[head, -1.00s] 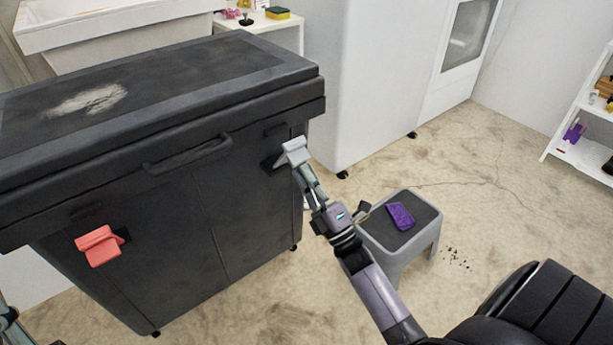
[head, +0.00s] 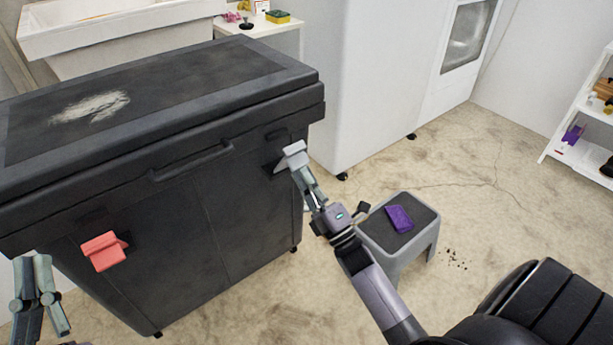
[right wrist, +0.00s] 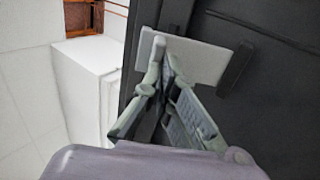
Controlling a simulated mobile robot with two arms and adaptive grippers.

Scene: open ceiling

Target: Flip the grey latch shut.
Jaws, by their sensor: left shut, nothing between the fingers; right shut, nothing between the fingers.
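The grey latch (head: 292,155) is on the front of the dark chest near its right corner, below the lid edge. It sticks out from the chest front. In the right wrist view the latch (right wrist: 198,62) is a pale flat plate. My right gripper (head: 298,172) is shut and empty, with its fingertips at the latch's underside; they look to touch it. The fingertips also show in the right wrist view (right wrist: 160,62), partly overlapping the plate. My left gripper (head: 34,262) is shut and empty at the lower left, left of the red latch (head: 104,251).
The dark chest (head: 205,225) has a closed lid (head: 190,80) and a front handle (head: 193,162). A grey step stool (head: 427,232) with a purple cloth (head: 399,219) stands right of my right arm. A white cabinet (head: 375,80) stands behind.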

